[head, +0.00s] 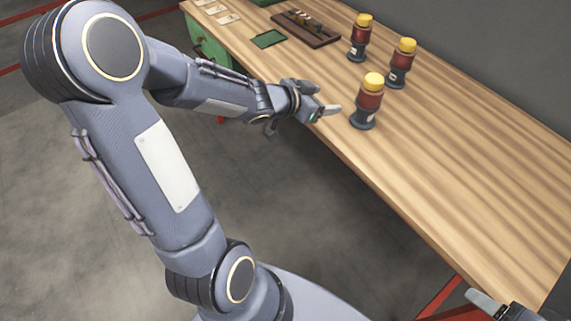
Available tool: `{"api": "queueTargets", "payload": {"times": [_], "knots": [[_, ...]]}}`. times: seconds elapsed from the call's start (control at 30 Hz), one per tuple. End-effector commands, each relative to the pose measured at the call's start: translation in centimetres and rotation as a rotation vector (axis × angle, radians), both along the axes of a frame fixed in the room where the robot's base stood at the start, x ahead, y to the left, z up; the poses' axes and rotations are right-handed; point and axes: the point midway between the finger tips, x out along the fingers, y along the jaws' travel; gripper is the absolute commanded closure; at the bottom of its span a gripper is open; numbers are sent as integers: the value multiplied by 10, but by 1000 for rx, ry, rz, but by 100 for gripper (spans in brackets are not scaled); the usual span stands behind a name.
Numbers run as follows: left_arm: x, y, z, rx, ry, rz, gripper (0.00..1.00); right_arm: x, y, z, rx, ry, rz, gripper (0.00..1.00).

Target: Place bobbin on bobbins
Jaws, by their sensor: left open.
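Three bobbins with yellow tops, dark red windings and dark bases stand upright on the wooden table. The nearest bobbin (369,101) is closest to my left gripper; another bobbin (402,64) stands behind it to the right, and a third bobbin (360,38) stands farther back. My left gripper (328,111) is open at the table's left edge, just left of the nearest bobbin, and holds nothing visible. My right gripper (492,304) shows only in part at the bottom right corner; its jaw state cannot be made out.
The wooden table (470,165) has a wide clear stretch at right and front. A dark tray (306,30) with small parts, a green mat (268,39) and pale cards (218,11) lie at the far end. A grey wall (500,45) runs along the far side.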

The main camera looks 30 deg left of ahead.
Motion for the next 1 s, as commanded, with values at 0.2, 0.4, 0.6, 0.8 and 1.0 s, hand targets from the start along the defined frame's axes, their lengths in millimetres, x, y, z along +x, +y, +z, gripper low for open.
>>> {"api": "queueTargets", "payload": {"times": [0.2, 0.4, 0.6, 0.8, 1.0], "knots": [[-101, 42, 37, -10, 228, 398, 36, 0, 0, 0, 0, 0, 0, 34], [-214, -4, 22, -195, 541, 412, 36, 0, 0, 0, 0, 0, 0, 34], [-267, -45, 16, -303, 689, 304, 36, 0, 0, 0, 0, 0, 0, 34], [-273, -51, 15, -316, 709, 288, 36, 0, 0, 0, 0, 0, 0, 34], [-272, -50, 23, -316, 708, 290, 36, 0, 0, 8, 0, 0, 0, 34]]}}
